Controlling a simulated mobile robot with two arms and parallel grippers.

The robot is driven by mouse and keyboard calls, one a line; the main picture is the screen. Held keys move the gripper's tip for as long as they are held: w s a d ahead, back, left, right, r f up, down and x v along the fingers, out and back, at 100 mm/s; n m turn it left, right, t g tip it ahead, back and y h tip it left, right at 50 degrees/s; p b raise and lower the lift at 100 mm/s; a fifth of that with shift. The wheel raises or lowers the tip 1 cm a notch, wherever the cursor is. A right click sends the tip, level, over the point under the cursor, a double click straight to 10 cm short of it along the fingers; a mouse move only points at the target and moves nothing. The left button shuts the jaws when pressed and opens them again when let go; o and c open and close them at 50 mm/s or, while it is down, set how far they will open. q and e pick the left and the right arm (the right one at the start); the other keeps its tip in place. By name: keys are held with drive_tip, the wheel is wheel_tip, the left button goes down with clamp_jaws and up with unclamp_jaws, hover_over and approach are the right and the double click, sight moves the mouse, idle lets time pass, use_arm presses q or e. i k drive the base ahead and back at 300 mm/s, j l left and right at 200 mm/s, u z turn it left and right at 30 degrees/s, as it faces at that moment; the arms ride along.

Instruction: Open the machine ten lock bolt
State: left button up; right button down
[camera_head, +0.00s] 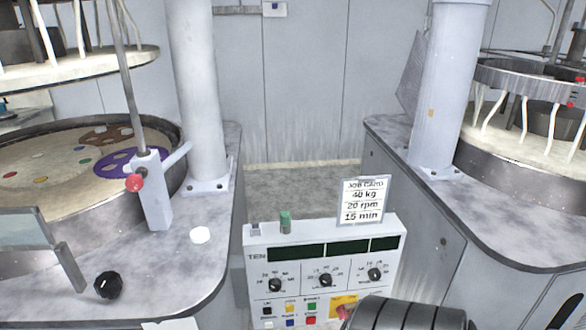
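The control panel marked TEN (325,262) stands at the bottom middle, with dark displays, three black dials and several coloured buttons. Its lower right corner is hidden. Left of it is a machine with a polishing platen (40,165). A grey post (154,200) with a red ball knob (135,183) stands at the platen's near right edge, and a rod rises from it. This may be the lock bolt, but no label on it shows. I see neither of my grippers.
A job card (362,201) and a small green-topped item (285,222) stand on the panel. A black knob (108,285) and a white disc (200,235) are on the left worktop (215,265). A second machine (490,215) stands at right. Clear floor (290,190) lies between the machines.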

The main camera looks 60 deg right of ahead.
sight(349, 306)
drive_tip(key=z, duration=2.5)
